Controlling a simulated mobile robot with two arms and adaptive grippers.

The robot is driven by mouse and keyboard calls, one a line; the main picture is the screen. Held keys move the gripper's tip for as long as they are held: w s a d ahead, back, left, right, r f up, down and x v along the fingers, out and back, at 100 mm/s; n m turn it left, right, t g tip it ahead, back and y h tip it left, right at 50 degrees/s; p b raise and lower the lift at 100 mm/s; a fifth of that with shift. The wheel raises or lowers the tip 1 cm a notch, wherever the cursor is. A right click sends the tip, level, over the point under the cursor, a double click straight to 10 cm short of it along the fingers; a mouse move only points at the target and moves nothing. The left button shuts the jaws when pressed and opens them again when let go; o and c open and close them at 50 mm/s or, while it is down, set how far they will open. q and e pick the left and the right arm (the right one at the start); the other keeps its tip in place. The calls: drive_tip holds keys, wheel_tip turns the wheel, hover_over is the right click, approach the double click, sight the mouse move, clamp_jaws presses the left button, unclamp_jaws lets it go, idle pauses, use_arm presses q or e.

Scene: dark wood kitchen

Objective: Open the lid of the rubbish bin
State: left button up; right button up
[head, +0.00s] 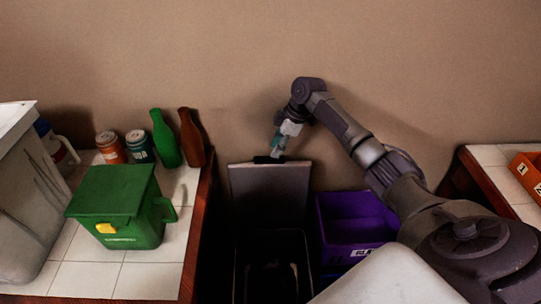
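The rubbish bin (240,262) stands on the floor in the gap between two counters, dark inside. Its grey lid (268,192) is up, standing near upright at the back of the bin by the wall. My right gripper (277,150) is at the lid's top edge, pointing down, touching it or very close. Its fingers are small and dark here, so I cannot tell whether they are open or shut. My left gripper is not in view.
A purple crate (352,230) stands right of the bin, under my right arm. The left tiled counter (150,275) holds a green container (115,205), two cans (140,146), a green bottle (165,140) and a brown bottle (191,138). An orange box (528,172) is on the right counter.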

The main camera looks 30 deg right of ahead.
drive_tip(key=x, duration=0.5)
drive_tip(key=shift+f, duration=0.1)
clamp_jaws()
